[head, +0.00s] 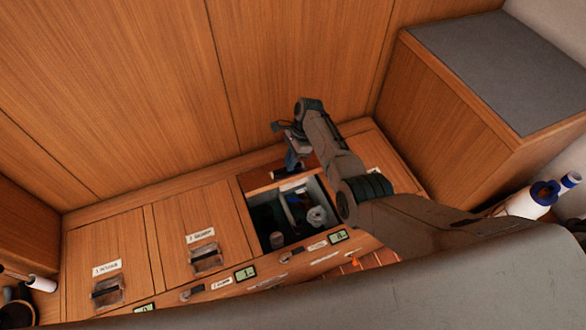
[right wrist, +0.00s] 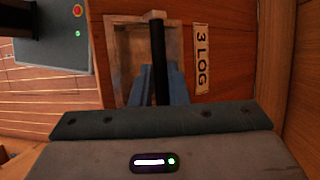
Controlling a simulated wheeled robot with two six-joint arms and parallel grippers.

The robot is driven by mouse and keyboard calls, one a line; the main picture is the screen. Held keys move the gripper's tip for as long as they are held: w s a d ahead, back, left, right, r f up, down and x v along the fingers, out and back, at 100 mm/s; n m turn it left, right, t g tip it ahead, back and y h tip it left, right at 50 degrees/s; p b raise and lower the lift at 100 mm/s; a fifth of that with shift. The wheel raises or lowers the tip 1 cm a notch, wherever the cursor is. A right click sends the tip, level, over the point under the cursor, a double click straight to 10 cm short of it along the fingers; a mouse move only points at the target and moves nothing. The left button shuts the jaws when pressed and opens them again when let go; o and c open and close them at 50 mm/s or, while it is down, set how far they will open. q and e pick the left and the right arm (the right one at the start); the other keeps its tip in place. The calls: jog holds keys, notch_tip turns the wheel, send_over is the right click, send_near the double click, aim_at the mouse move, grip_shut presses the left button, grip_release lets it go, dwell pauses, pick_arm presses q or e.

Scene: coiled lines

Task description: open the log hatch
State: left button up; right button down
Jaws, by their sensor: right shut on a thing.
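The log hatch (head: 262,181) is a wooden lid, raised at the back of an open compartment (head: 268,238) in the bench, close to the wall panels. In the right wrist view its face (right wrist: 232,30) carries the label "3 LOG" (right wrist: 201,60) beside a pale square recess (right wrist: 125,45) with a black bar handle (right wrist: 158,50). My right gripper (head: 292,160) reaches over the compartment to the lid. Its blue fingers (right wrist: 155,85) are shut on the bar handle. My arm hides part of the lid's right side. My left gripper is out of view.
Shut hatches with metal pulls lie to the left, one (head: 203,237) beside the compartment and one (head: 107,268) farther left. The compartment holds a grey cylinder (head: 317,216) and dark items. Small displays (head: 245,273) line the front.

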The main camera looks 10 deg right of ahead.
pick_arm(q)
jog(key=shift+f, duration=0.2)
pick_arm(e)
jog(key=shift+w+a+r, duration=0.15)
jog(key=shift+w+r, duration=0.1)
jog(key=shift+w, duration=0.25)
jog(key=shift+w+a+r, duration=0.15)
jog(key=shift+w+r, duration=0.05)
jog(key=shift+w, duration=0.25)
jog(key=c, duration=1.8)
grip_release()
jog(key=shift+c, duration=0.2)
jog(key=o, duration=0.3)
jog(key=shift+w+f, duration=0.15)
jog(key=shift+f, duration=0.05)
jog(key=shift+o, duration=0.7)
jog(key=shift+w+a+f, duration=0.1)
jog(key=shift+w+f, duration=0.2)
jog(key=shift+w, duration=0.05)
jog(key=shift+w+f, duration=0.1)
jog(key=shift+w, duration=0.1)
jog(key=shift+s, duration=0.1)
jog(key=shift+s+r, duration=0.2)
jog(key=shift+r, duration=0.2)
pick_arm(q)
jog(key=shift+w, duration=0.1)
